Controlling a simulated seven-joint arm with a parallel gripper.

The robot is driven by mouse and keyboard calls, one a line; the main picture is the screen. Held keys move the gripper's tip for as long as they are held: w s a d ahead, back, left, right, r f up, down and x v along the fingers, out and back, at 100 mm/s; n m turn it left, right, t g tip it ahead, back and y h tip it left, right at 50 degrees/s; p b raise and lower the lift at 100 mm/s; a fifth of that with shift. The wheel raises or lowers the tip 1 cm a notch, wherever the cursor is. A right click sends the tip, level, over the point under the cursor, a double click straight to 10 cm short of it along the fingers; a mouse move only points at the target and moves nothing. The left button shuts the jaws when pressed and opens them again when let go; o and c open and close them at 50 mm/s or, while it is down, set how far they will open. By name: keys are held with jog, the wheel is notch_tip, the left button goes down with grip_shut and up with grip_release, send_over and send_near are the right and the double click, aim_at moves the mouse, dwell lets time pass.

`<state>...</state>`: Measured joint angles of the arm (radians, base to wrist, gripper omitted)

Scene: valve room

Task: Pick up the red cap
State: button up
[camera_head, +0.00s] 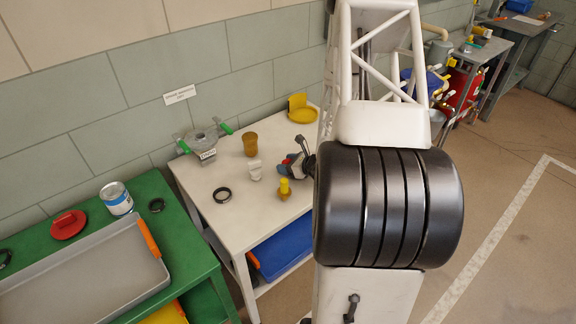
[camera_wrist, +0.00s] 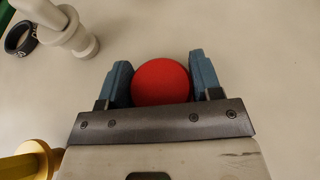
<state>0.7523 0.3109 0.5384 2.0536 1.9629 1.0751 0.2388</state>
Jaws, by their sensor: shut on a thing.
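The red cap (camera_wrist: 161,82) is round and smooth and sits between the two blue fingers of my gripper (camera_wrist: 160,78) in the wrist view. My gripper is shut on it, with a finger against each side. The cap's underside is hidden, so I cannot tell whether it touches the table. In the head view, my gripper (camera_head: 292,161) is low over the right part of the white table (camera_head: 225,225), with a small bit of red showing at its fingers.
Close by stand a white fitting (camera_head: 255,170) and a yellow-topped fitting (camera_head: 285,189). A black ring (camera_head: 222,195), brown cup (camera_head: 250,145), grey flanged part (camera_head: 201,142) and yellow piece (camera_head: 300,110) share the table. A green bench (camera_head: 178,225) holds a grey tray (camera_head: 95,285) and red disc (camera_head: 68,225).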

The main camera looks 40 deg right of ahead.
aim_at(287, 162)
jog(key=shift+r, duration=0.15)
jog(key=shift+r, duration=4.85)
